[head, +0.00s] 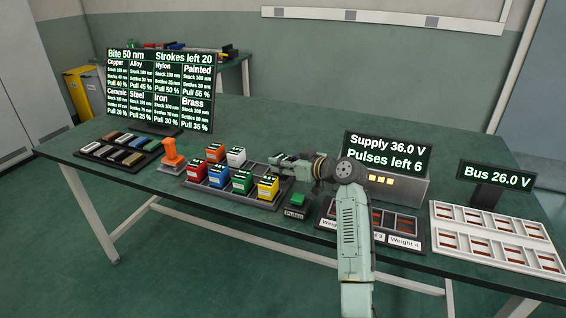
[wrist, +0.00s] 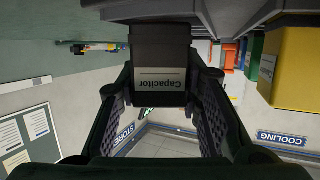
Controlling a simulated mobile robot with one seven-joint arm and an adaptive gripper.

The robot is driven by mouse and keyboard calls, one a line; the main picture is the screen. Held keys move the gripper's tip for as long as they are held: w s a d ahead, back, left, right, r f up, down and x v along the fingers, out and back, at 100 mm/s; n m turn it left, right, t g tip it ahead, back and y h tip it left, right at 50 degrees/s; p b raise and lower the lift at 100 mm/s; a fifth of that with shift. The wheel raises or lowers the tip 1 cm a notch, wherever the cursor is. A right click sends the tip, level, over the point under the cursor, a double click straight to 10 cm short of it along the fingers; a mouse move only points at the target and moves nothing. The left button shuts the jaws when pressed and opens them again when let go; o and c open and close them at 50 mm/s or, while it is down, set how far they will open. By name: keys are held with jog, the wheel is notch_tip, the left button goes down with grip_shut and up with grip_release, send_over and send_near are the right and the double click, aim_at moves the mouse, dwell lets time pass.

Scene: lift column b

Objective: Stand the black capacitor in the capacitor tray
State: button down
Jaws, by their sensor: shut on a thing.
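The black capacitor (wrist: 160,50) fills the upper middle of the wrist view, its white label reading upside down. My gripper (wrist: 162,84) is shut on it, one finger on each side. In the head view my gripper (head: 290,164) is above the back right part of a dark tray (head: 228,196), pointing left. The capacitor is small and dark there, hard to separate from the gripper. The tray bears red, white, blue, green and yellow (head: 268,187) blocks. A back compartment right of the white block (head: 236,156) looks empty, partly hidden.
An orange lever (head: 173,155) stands left of the tray; a green button (head: 297,201) stands to its right. A supply box (head: 410,189), a weight tray (head: 374,240) and a white slotted tray (head: 495,240) are on the right. Material samples (head: 120,148) lie left.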

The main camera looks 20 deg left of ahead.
jog(key=shift+f, duration=0.1)
jog(key=c, duration=1.1)
grip_release()
jog(key=shift+o, duration=0.2)
